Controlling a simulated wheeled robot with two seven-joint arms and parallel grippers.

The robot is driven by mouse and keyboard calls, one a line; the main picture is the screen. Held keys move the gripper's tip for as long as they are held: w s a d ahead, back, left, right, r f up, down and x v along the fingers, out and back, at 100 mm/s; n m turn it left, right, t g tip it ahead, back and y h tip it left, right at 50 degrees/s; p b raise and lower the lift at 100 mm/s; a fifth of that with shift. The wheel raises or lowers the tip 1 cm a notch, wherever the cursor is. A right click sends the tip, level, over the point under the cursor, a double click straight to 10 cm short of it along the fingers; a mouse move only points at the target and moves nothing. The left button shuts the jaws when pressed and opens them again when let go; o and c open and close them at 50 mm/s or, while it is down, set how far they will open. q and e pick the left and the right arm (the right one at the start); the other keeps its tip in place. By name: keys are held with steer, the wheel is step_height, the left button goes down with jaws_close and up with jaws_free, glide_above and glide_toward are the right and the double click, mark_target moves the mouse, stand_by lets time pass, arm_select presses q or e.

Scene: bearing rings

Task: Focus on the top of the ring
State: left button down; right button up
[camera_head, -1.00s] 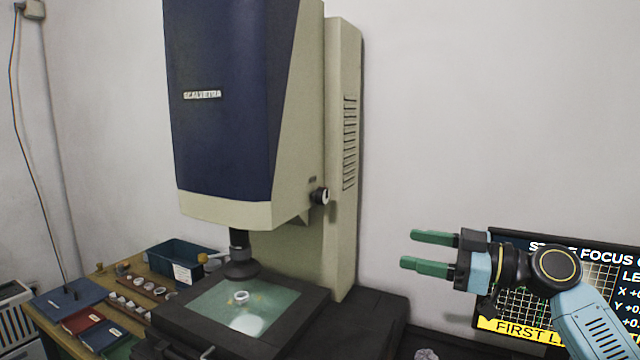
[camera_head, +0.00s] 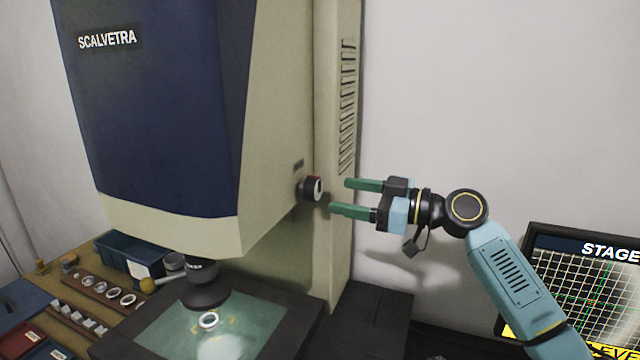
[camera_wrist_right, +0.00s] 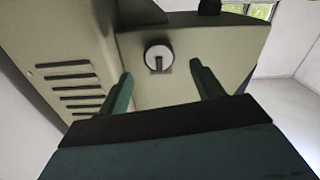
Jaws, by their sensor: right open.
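The ring (camera_head: 209,320) is small and pale and lies on the lit glass stage (camera_head: 160,322), below the dark lens (camera_head: 204,288) of the measuring machine. In the right wrist view the knob (camera_wrist_right: 159,58) shows ahead between the two open fingertips (camera_wrist_right: 162,72). My left gripper is not in view.
A monitor (camera_head: 590,290) with a grid and partly cut-off text stands at the lower right. A wooden bench (camera_head: 75,292) at the lower left holds a blue bin (camera_head: 128,252) and several rings and blocks. The vented column (camera_head: 345,110) stands behind the knob.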

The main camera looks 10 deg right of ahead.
mark_target(321, 191)
steer(key=p+x, duration=0.1)
steer(key=x, duration=0.4)
steer(key=shift+w+a+r, duration=0.1)
steer(key=shift+w+a, duration=0.35)
steer(key=shift+a, duration=0.05)
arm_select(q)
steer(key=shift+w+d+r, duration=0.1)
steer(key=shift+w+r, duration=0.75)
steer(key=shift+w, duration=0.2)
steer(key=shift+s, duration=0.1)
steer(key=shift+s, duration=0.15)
arm_select(e)
steer(key=c, duration=1)
